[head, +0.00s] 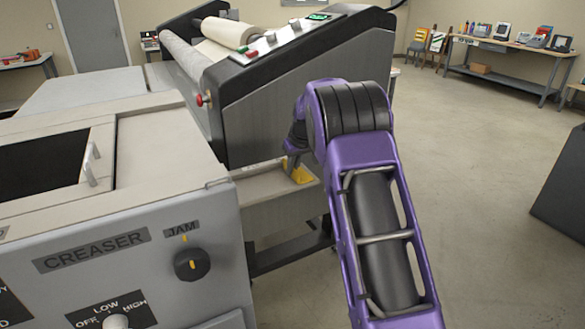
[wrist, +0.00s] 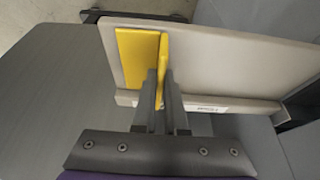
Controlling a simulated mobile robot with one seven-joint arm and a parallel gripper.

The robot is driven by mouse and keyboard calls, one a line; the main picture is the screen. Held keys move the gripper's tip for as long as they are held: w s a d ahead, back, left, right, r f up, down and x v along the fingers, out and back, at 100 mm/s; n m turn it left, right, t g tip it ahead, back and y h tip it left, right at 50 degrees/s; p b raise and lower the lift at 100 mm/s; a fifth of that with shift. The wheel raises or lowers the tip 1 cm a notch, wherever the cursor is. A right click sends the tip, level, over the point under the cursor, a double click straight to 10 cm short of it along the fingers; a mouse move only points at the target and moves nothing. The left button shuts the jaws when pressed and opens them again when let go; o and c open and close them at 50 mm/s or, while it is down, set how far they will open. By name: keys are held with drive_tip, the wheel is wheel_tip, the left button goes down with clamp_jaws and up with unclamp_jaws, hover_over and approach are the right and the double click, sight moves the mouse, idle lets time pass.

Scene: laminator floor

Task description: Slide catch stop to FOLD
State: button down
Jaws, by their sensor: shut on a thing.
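The yellow catch stop (wrist: 138,60) sits on a beige catch tray (wrist: 225,65), near the tray's left end in the wrist view. It has a flat plate and an upright fin. My gripper (wrist: 160,95) is shut on the upright fin. In the head view the stop (head: 299,174) shows as a small yellow patch on the tray (head: 262,187), partly hidden by my purple arm. My gripper (head: 291,165) is above the tray there. A label strip on the tray's near edge is too small to read, so I cannot tell where FOLD is.
The grey creaser (head: 110,225), with a JAM knob (head: 192,263), stands front left. The laminator (head: 300,85) with film rolls rises behind the tray. A workbench (head: 510,52) stands at the back right.

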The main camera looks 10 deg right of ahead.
drive_tip(key=s+a, duration=0.1)
drive_tip(key=a, duration=0.2)
drive_tip(key=s+a, duration=0.1)
drive_tip(key=a, duration=0.2)
drive_tip(key=s+a+b, duration=0.1)
drive_tip(key=a, duration=0.3)
drive_tip(key=shift+s, duration=0.1)
drive_tip(key=c, duration=1)
unclamp_jaws()
drive_tip(key=shift+a, duration=0.15)
drive_tip(key=shift+o, duration=0.2)
drive_tip(key=shift+s+r, duration=0.1)
drive_tip(key=shift+r, duration=0.15)
drive_tip(key=v, duration=1.7)
drive_tip(key=shift+p, duration=0.4)
